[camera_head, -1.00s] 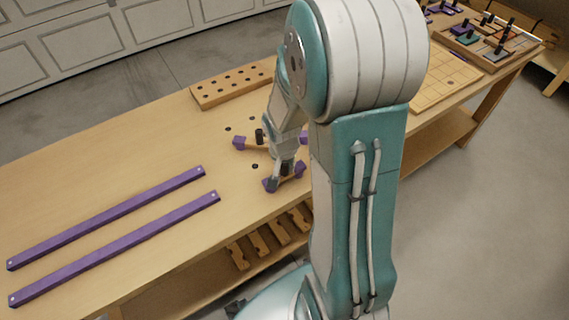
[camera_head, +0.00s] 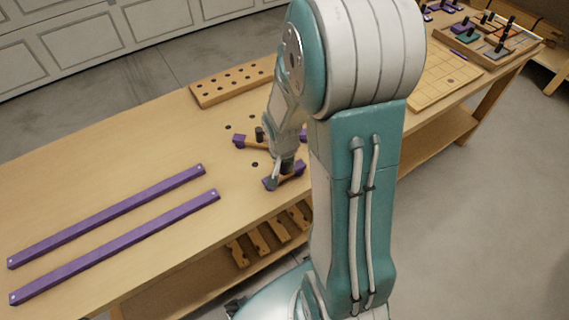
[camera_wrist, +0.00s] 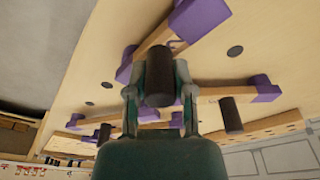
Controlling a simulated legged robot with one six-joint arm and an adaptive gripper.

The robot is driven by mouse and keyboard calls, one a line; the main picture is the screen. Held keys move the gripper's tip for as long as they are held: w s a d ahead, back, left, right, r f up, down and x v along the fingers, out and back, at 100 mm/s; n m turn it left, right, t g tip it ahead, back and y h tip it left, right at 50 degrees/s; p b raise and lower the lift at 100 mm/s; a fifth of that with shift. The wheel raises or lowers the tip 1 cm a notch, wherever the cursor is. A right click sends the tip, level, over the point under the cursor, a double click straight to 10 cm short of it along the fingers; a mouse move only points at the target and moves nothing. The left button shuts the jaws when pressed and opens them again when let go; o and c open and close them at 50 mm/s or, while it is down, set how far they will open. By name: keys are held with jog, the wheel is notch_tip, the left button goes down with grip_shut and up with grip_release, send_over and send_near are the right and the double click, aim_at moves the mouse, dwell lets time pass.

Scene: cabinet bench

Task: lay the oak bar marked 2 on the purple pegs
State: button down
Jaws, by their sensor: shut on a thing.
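A short oak bar with purple blocks at its ends (camera_wrist: 200,14) lies at the near side of the bench. It also shows in the head view, by a purple block (camera_head: 299,169). My gripper (camera_wrist: 157,85) is shut on the dark upright knob of this bar; in the head view, my gripper (camera_head: 281,172) is low over it. A second oak bar with a dark knob and purple end blocks (camera_wrist: 262,88) lies beyond it, partly hidden by my arm in the head view. I cannot read any number on the bars. I cannot tell whether the purple blocks are pegs.
Two long purple strips (camera_head: 115,245) lie on the left of the bench. A wooden block with rows of holes (camera_head: 230,85) stands at the back edge. Dark holes dot the bench around the bars. A tray of small pieces (camera_head: 487,52) is at the far right.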

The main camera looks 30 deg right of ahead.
jog(key=shift+c, duration=2)
grip_release()
jog(key=o, duration=0.4)
jog(key=shift+r, duration=4)
